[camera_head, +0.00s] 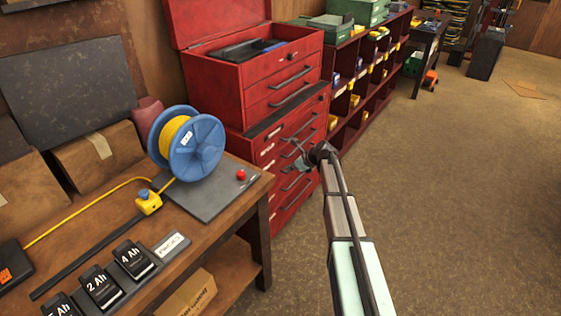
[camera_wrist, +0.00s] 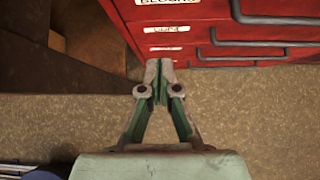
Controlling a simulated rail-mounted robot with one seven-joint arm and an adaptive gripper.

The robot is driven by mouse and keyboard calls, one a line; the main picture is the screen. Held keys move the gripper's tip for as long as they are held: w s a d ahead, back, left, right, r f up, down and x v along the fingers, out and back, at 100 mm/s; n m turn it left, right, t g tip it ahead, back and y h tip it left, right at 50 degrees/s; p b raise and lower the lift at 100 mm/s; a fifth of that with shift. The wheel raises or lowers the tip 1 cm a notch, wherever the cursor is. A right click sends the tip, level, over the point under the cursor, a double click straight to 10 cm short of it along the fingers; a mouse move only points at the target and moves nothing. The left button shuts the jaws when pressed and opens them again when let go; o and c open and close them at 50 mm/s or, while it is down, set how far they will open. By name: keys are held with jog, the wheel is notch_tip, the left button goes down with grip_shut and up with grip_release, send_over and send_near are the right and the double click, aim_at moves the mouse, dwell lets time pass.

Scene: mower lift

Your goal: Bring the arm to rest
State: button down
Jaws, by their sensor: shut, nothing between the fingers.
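My gripper (camera_wrist: 160,80) is shut and empty in the wrist view, its two green-sided fingers meeting at the tips. It hangs in front of labelled red drawers and over the bare floor (camera_wrist: 240,120). In the head view my arm reaches up from the bottom right, and my gripper (camera_head: 300,156) shows small and dark in front of the red tool cabinet (camera_head: 265,150). The finger details are too small to tell there. I cannot tell whether the gripper touches a drawer handle.
A wooden bench (camera_head: 120,235) at left carries a blue cable reel (camera_head: 198,148), a grey board (camera_head: 215,192) with a red button, and several black batteries (camera_head: 132,260). A red shelf of bins (camera_head: 370,75) stands behind the cabinet. The floor (camera_head: 470,190) at right is clear.

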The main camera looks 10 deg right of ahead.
jog(key=shift+s+d+r, duration=0.1)
jog(key=s+a+f+n+g+h, duration=0.1)
jog(key=s+f+n+g, duration=0.1)
jog(key=s+f+n, duration=0.7)
jog(key=s+a+f+n+g+h, duration=0.15)
jog(key=s+f+n, duration=0.3)
jog(key=s, duration=0.85)
jog(key=s+f+n+g+h, duration=0.1)
jog(key=s+f+n+g, duration=0.2)
jog(key=s+f+n, duration=0.6)
jog(key=s+a+f+n+g+h, duration=0.1)
jog(key=s+g, duration=0.1)
jog(key=s, duration=1.1)
jog(key=s+f+n+g, duration=0.2)
jog(key=s, duration=1.1)
jog(key=s+a+f+n+g+h, duration=0.1)
jog(key=s+f+g, duration=0.1)
jog(key=s, duration=1.1)
jog(key=shift+s+a+f+n+g+h, duration=0.15)
jog(key=shift+s+a+n+g+h, duration=0.15)
jog(key=shift+n+g+h, duration=0.05)
